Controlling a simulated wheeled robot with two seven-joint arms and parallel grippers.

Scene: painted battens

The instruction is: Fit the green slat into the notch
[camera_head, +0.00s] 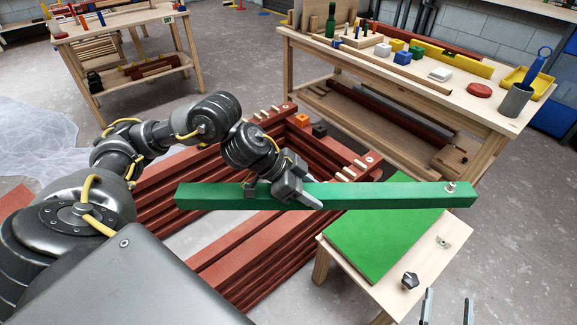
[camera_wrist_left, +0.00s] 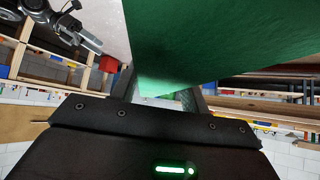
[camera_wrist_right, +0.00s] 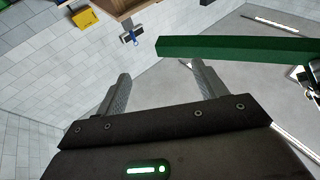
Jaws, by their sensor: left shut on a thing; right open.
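The long green slat (camera_head: 390,195) is held level above the stack of red battens (camera_head: 225,248), spanning from left of my arm out over a small table. A metal knob stands near its right end. My left gripper (camera_head: 296,194) is shut on the slat left of its right half; the slat fills the upper left wrist view (camera_wrist_left: 210,45). My right gripper (camera_head: 448,306) is open and empty at the bottom right, apart from the slat. In the right wrist view the slat (camera_wrist_right: 235,48) lies beyond its fingers (camera_wrist_right: 160,90). I cannot make out the notch.
The small wooden table (camera_head: 440,262) carries a green mat (camera_head: 375,245), a black knob (camera_head: 409,280) and a small metal piece. An orange block (camera_head: 301,121) and a dark block sit at the battens' far corner. A cluttered workbench (camera_head: 420,85) stands behind.

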